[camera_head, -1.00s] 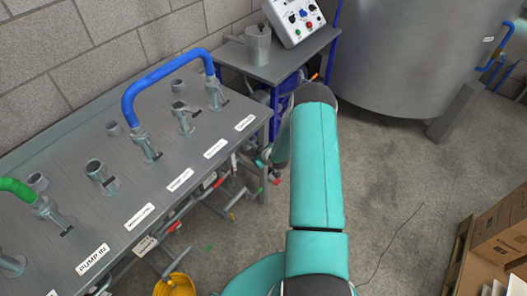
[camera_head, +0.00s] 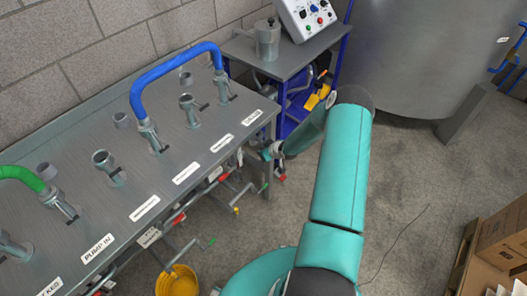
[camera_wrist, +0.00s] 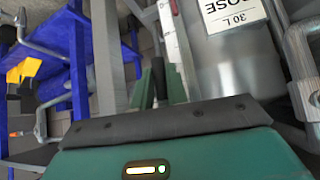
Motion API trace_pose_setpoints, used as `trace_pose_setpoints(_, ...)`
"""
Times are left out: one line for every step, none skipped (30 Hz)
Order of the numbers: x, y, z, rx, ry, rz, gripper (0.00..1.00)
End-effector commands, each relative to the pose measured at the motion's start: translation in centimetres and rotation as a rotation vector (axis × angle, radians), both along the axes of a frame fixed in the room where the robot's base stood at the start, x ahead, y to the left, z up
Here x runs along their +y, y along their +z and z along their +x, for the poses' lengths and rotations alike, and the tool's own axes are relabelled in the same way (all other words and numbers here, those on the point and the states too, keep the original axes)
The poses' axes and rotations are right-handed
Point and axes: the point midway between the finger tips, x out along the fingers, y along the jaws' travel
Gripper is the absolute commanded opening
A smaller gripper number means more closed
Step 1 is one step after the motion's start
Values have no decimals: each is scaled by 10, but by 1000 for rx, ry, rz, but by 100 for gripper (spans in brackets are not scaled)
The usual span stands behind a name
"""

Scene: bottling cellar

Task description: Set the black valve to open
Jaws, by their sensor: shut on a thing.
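My gripper (camera_head: 268,152) is at the right end of the steel manifold table, beside the valves under its edge. In the wrist view its two green fingers (camera_wrist: 158,88) are closed around a narrow dark piece (camera_wrist: 158,72), which appears to be the black valve's handle. The valve's body is mostly hidden, and its handle setting cannot be read. Several other valves with red, yellow and green handle tips show under the table in the head view, such as a red one (camera_head: 178,221).
The manifold table (camera_head: 90,205) carries pipe stubs, a blue hose (camera_head: 165,72) and a green hose (camera_head: 22,174). A blue-framed side table (camera_head: 290,62) stands behind my gripper. A yellow bucket (camera_head: 178,282) is on the floor. A labelled steel vessel (camera_wrist: 235,60) is close in the wrist view.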

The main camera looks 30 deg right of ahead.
Motion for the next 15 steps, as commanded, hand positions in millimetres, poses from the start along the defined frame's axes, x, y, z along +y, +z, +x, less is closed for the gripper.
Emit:
trace_pose_setpoints(2,1,2,-2,2,4,0)
trace_pose_setpoints(2,1,2,-2,2,4,0)
trace_pose_setpoints(2,1,2,-2,2,4,0)
trace_pose_setpoints(2,1,2,-2,2,4,19)
trace_pose_setpoints(2,1,2,-3,1,3,25)
trace_pose_setpoints(2,1,1,-3,1,3,33)
trace_pose_setpoints(2,0,1,-3,2,3,37)
trace_pose_setpoints(1,0,1,-3,2,3,37)
trace_pose_setpoints(1,0,1,-2,1,2,37)
trace_pose_setpoints(1,0,1,-2,1,2,37)
trace_pose_setpoints(1,0,1,-2,1,2,37)
trace_pose_setpoints(1,0,1,-2,1,2,37)
trace_pose_setpoints(1,0,1,-2,1,2,37)
trace_pose_setpoints(1,0,1,-2,1,2,37)
trace_pose_setpoints(1,1,0,-2,1,1,37)
